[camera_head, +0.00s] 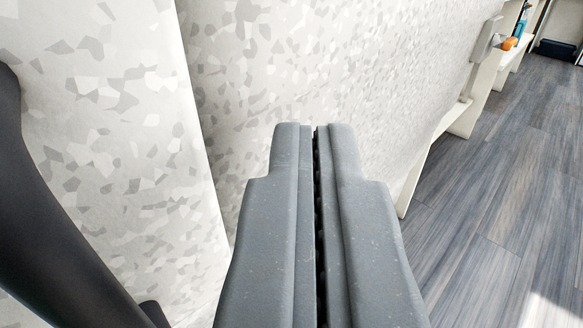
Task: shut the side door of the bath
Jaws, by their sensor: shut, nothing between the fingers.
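My gripper (314,135) is in the middle of the picture, its two grey fingers shut with only a thin dark line between them. It points at a pale speckled surface (320,60) that runs away to the right. On the left is a nearer speckled panel (115,130) with an upright, slightly slanting edge. This panel may be the bath's side door, but I cannot tell for sure. No hinge, handle or bath rim shows. I cannot tell whether the fingertips touch the speckled surface. The lower part of the panel is partly hidden by a dark curved bar.
The dark curved bar (45,215) crosses the lower left, close to the camera. White supports (465,120) stand along the speckled surface at right. An orange item (509,43) and a blue item (520,27) sit farther back. The grey plank floor (510,165) at right is open.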

